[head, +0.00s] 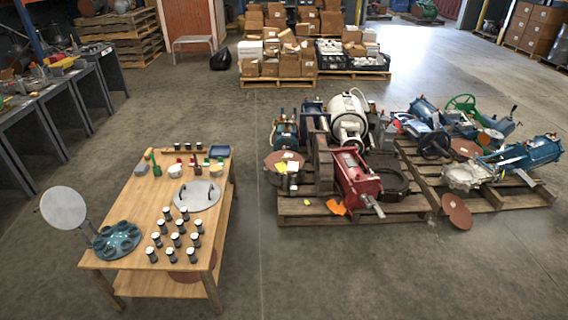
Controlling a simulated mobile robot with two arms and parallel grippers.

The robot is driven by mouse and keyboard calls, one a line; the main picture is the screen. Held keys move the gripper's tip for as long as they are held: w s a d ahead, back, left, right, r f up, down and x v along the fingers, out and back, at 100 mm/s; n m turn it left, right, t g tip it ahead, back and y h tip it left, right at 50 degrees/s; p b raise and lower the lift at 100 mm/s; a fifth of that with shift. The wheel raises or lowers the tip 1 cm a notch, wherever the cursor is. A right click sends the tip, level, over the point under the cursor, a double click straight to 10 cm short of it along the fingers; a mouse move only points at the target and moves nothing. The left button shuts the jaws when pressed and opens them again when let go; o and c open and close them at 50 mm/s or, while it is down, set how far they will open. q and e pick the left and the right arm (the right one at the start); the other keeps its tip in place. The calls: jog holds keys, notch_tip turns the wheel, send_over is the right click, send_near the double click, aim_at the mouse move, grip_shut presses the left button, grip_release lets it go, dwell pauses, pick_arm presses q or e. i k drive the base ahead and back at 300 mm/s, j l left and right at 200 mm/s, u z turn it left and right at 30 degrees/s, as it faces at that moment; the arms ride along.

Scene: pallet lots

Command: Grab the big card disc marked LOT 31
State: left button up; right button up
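Several reddish-brown card discs show in the head view, and no lot number can be read on any of them. One disc (272,163) is at the left of the near pallet, partly covered by yellow and white pieces. A second disc (456,212) leans at the front edge of the right pallet. A third disc (463,147) lies among the machine parts on the right pallet. A brown round thing (185,277), perhaps another disc, is partly hidden on the wooden table's lower shelf. Neither of my grippers is in view.
The near pallet (350,217) carries a red machine (351,175). Floor is clear between table and pallets. Boxes stand behind.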

aim_at(282, 161)
jog(key=i+l, duration=0.2)
jog(key=i, duration=0.25)
jog(key=i+l+z, duration=0.15)
jog(key=i, duration=0.3)
